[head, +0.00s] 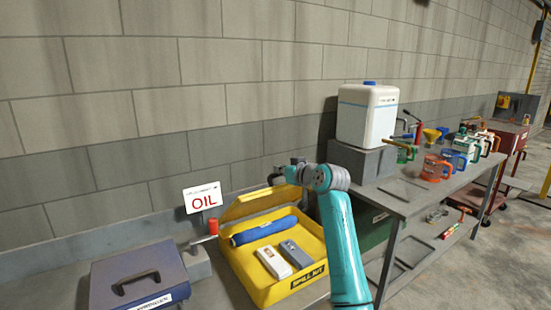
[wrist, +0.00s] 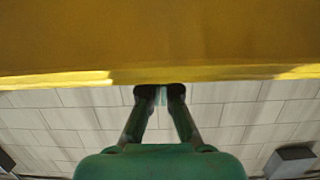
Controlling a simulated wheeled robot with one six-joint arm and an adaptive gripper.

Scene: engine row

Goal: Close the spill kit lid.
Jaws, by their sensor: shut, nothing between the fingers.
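The yellow spill kit (head: 262,291) sits on the bench in the head view with its lid (head: 256,203) raised along the back side. Inside lie a blue roll (head: 264,231), a white item (head: 273,262) and a grey item (head: 296,254). My gripper (head: 275,179) is at the top edge of the lid, partly hidden by my arm. In the wrist view the yellow lid (wrist: 160,40) fills the upper part. My gripper's fingers (wrist: 162,92) are together and empty, with their tips at the lid's edge; I cannot tell whether they touch.
A blue-grey case (head: 138,280) stands left of the kit, with an OIL sign (head: 203,198) behind. A red-handled part (head: 210,227) is close to the kit's left side. At right, a white canister (head: 367,115) and several jugs stand on a grey bench (head: 405,198).

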